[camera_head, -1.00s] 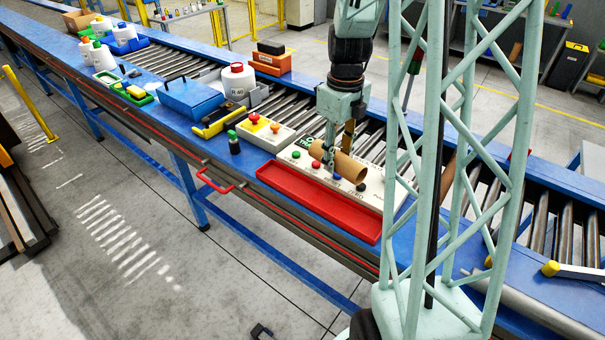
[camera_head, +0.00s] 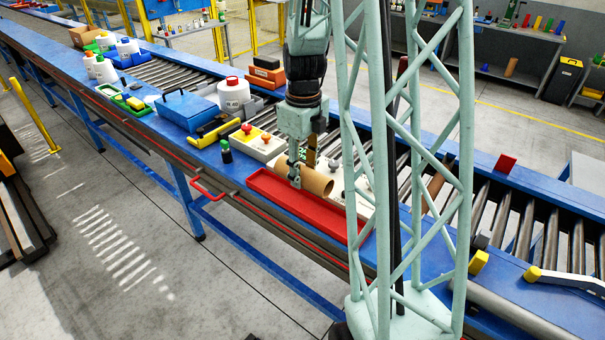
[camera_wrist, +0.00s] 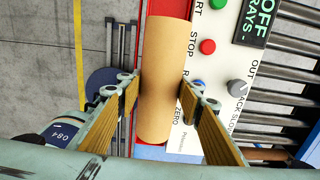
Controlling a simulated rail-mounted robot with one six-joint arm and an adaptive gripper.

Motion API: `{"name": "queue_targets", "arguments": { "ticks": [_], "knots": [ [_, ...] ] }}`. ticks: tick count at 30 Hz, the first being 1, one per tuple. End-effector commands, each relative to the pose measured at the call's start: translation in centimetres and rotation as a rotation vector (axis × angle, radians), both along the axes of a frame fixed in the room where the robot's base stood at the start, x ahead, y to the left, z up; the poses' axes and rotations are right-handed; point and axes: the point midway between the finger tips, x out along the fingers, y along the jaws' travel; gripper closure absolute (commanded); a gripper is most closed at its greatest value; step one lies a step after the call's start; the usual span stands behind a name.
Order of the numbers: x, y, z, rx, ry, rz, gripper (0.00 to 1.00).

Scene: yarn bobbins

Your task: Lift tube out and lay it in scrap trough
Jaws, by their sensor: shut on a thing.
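A brown cardboard tube (camera_head: 315,180) is held on its side in my gripper (camera_head: 294,176). In the wrist view the tube (camera_wrist: 164,75) lies between the two wood-coloured finger pads of my gripper (camera_wrist: 160,95), which is shut on it. The red scrap trough (camera_head: 280,200) lies along the near edge of the blue conveyor frame. The tube is above the trough's far side and the white control panel. In the wrist view a red strip of the trough (camera_wrist: 136,60) shows at the tube's left. The exact height of the tube cannot be told.
The white panel (camera_wrist: 215,70) with buttons and a knob is right beside the trough. A yellow-topped button box (camera_head: 255,142), a dark green-capped bottle (camera_head: 226,152) and a blue case (camera_head: 188,108) stand to the left. My lattice column hides part of the conveyor.

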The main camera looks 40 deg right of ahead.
Motion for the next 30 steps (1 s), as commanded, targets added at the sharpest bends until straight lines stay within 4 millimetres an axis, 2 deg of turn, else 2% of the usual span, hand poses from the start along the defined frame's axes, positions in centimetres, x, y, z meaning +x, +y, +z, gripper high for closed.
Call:
{"name": "queue_targets", "arguments": {
  "ticks": [19, 30],
  "knots": [
    [0.0, 0.0, -0.1, 0.001, -0.001, 0.000, 0.77],
    [0.0, 0.0, -2.2, 0.001, 0.000, 0.000, 0.77]
  ]
}}
